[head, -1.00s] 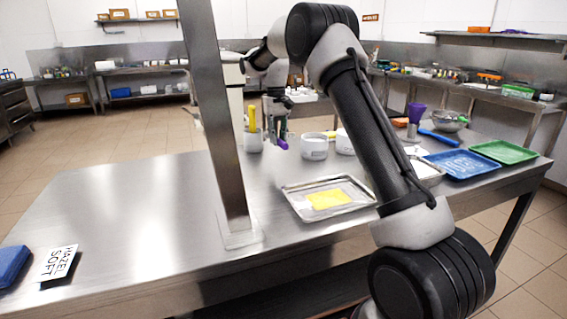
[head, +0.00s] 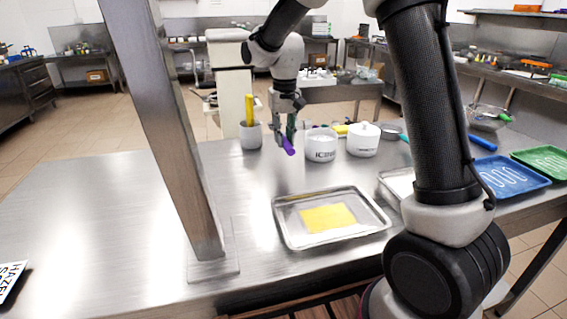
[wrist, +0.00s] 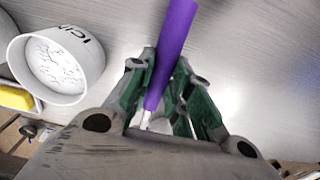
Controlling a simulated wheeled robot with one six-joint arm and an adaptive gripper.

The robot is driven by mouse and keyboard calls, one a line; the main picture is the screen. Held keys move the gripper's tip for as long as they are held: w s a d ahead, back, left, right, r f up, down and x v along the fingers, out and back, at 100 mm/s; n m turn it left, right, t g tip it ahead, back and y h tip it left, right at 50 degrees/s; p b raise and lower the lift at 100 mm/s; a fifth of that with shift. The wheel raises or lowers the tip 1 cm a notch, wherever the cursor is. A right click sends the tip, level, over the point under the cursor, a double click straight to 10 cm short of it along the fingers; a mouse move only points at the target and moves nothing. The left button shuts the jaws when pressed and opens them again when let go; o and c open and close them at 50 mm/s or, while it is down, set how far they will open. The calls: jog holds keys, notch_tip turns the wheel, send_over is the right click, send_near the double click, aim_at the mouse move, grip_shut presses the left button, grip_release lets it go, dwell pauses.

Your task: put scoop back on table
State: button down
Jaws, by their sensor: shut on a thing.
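My gripper (head: 290,132) is over the far part of the steel table (head: 90,215), shut on the purple handle of the scoop (head: 288,147). In the wrist view the purple handle (wrist: 173,45) stands between the green-lined fingers (wrist: 160,90) and points away from the palm. A short pale metal part shows near the palm; the rest of the scoop is hidden. The scoop seems to be above the table top, but the exact gap cannot be told.
A white pot with lettering (head: 321,146) stands just right of the gripper, and a lidded white pot (head: 363,140) is beyond it. A metal tray (head: 285,236) lies nearer. A steel post (head: 170,150) rises from the table.

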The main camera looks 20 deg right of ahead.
aim_at(284, 169)
notch_tip(284, 169, down, 8)
jog(key=shift+f, duration=0.1)
jog(key=shift+f, duration=0.1)
dwell(0.3)
jog(key=c, duration=1.3)
grip_release()
